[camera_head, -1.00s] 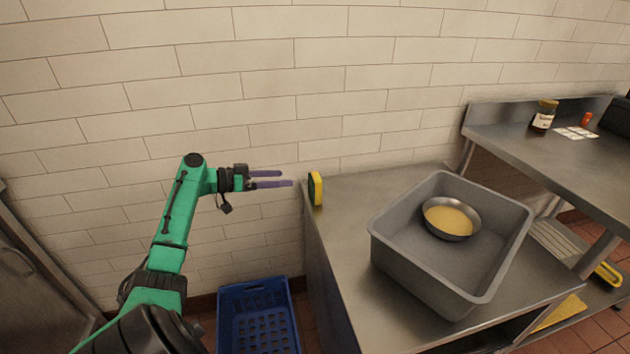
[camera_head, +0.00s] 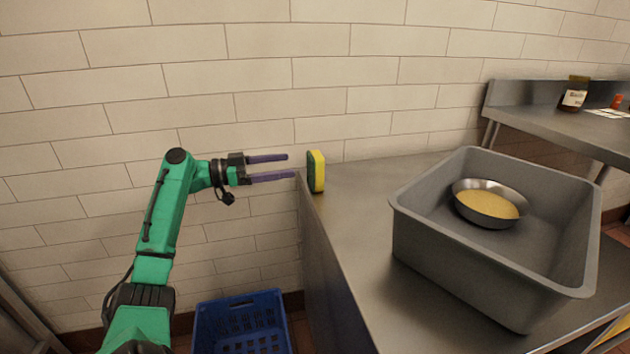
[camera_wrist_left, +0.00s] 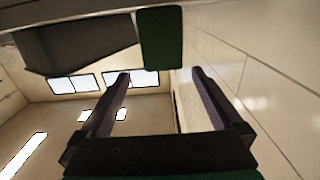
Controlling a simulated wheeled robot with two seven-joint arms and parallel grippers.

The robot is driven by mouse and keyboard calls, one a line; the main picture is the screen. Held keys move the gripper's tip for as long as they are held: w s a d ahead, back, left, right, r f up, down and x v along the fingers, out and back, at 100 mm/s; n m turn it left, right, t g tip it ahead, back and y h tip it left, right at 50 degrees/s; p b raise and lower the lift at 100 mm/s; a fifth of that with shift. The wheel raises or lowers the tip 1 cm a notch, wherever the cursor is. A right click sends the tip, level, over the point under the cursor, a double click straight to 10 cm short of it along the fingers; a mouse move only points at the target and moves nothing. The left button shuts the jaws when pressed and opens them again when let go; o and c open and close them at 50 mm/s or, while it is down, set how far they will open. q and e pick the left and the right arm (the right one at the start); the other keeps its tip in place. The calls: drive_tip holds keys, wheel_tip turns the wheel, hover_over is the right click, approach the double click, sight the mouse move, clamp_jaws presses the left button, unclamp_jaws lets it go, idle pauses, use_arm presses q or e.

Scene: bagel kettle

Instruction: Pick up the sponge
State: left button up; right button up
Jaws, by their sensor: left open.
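The sponge (camera_head: 317,171), yellow with a dark green side, stands upright on the left end of the metal counter near the tiled wall. My left gripper (camera_head: 292,166) is open and empty, just left of the sponge, with its purple fingers pointing toward it and a small gap between. In the left wrist view the sponge's green face (camera_wrist_left: 161,40) shows at the top, beyond the fingertips of the left gripper (camera_wrist_left: 160,76). My right gripper is not in view.
A grey bin (camera_head: 439,240) holding a metal bowl (camera_head: 489,204) of yellow contents stands on the counter (camera_head: 356,245). A blue crate (camera_head: 240,325) is on the floor below. A brown jar (camera_head: 574,96) stands on the shelf at right. The tiled wall is close behind.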

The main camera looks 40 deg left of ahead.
sight(324, 159)
use_arm(q)
drive_tip(key=x, duration=1.1)
drive_tip(key=shift+w+a+p, duration=0.1)
drive_tip(key=shift+w+p, duration=0.2)
drive_tip(key=shift+w+d+f, duration=0.1)
drive_tip(key=shift+w+d, duration=0.15)
drive_tip(key=shift+w, duration=0.1)
drive_tip(key=c, duration=1.1)
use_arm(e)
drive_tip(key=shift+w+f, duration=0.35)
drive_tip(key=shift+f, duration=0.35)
